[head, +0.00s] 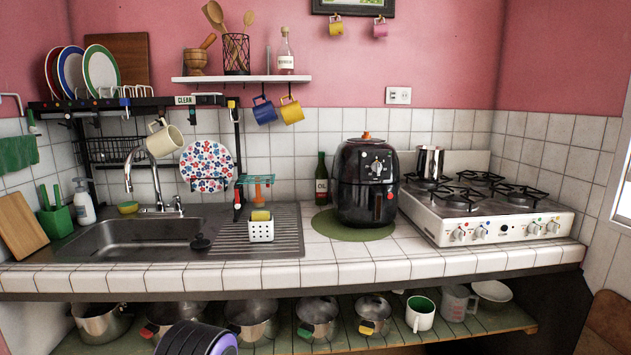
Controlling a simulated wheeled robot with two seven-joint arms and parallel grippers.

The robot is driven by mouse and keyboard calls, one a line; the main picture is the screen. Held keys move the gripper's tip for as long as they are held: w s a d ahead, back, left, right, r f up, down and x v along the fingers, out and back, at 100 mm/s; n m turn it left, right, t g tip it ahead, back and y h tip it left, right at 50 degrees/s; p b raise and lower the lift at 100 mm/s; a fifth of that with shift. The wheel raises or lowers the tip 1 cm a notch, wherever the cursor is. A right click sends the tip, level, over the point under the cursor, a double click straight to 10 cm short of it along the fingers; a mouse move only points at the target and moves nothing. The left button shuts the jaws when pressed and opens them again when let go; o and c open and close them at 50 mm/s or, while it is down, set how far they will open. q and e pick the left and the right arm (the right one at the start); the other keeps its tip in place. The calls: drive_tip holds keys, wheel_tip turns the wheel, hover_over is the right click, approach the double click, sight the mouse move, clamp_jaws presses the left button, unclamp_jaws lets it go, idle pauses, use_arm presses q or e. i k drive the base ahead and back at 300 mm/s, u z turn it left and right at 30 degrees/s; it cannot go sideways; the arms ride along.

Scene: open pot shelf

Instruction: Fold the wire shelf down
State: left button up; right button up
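A black dish rack (140,103) stands over the sink on thin uprights. A black wire shelf or basket (112,149) hangs under its left part, against the tiled wall; it looks like the wire shelf, but I cannot tell its fold state. A cream mug (163,140) and a flowered plate (207,165) are in front of or under the rack. Neither of my grippers shows in the head view.
The steel sink (135,238) lies below the rack, with its faucet (155,195) rising under the shelf. Plates (100,70) stand on the rack. A black air fryer (366,183) and a stove (487,211) stand to the right. Pots (252,318) line the open shelf below.

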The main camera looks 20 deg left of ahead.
sight(267, 180)
drive_tip(key=u, duration=0.2)
drive_tip(key=i, duration=0.85)
drive_tip(key=u, duration=0.45)
